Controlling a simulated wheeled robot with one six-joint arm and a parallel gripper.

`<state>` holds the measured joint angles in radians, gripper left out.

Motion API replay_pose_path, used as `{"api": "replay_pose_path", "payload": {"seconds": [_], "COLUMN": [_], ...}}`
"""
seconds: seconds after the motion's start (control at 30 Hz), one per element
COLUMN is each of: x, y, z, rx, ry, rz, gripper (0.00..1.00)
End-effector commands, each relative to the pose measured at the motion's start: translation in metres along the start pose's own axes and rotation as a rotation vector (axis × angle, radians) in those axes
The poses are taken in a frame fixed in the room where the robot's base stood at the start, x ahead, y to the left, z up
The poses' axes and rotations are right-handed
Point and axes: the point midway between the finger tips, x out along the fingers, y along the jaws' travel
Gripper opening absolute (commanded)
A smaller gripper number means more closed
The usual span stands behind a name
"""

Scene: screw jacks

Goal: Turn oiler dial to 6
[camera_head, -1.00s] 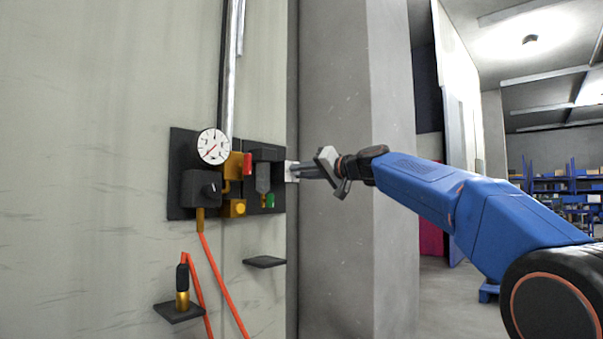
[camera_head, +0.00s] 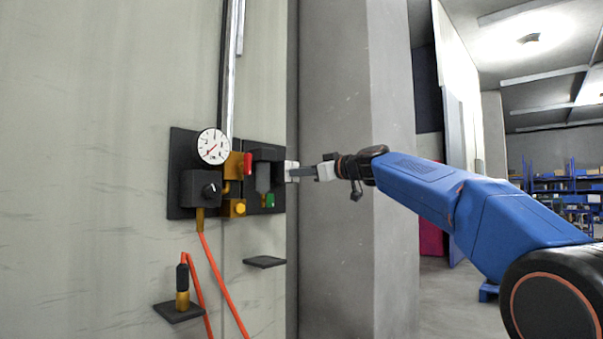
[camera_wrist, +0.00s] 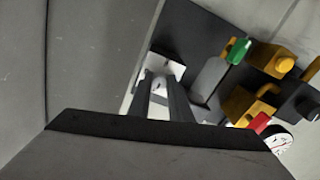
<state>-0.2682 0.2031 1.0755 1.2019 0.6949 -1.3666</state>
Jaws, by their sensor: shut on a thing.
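The dial plate (camera_head: 291,170) is a small white square at the right end of the black wall panel. It also shows in the wrist view (camera_wrist: 172,69), tilted, with a small grey knob in front of it. My gripper (camera_head: 299,173) reaches in from the right with its long fingers pointing at the plate. In the wrist view my gripper (camera_wrist: 158,86) has both fingertips closed around the knob, which they mostly hide. I cannot read any numbers or a pointer on the dial.
The black panel (camera_head: 180,150) also carries a pressure gauge (camera_head: 213,146), a red part (camera_head: 248,164), a yellow button (camera_head: 239,208) and a green part (camera_head: 268,201). Below are two small shelves and an orange hose (camera_head: 217,270). A grey pillar (camera_head: 340,250) stands just right of the panel.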

Motion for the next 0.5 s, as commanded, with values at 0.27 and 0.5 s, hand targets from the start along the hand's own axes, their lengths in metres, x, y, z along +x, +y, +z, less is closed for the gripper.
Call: {"api": "replay_pose_path", "payload": {"seconds": [0.27, 0.5], "x": [0.0007, 0.0007], "y": [-0.0006, -0.0006], "z": [0.0023, 0.0023], "rx": [-0.262, -0.489], "ry": [-0.003, -0.003], "rz": [-0.003, -0.003], "gripper": [0.0, 0.0]}}
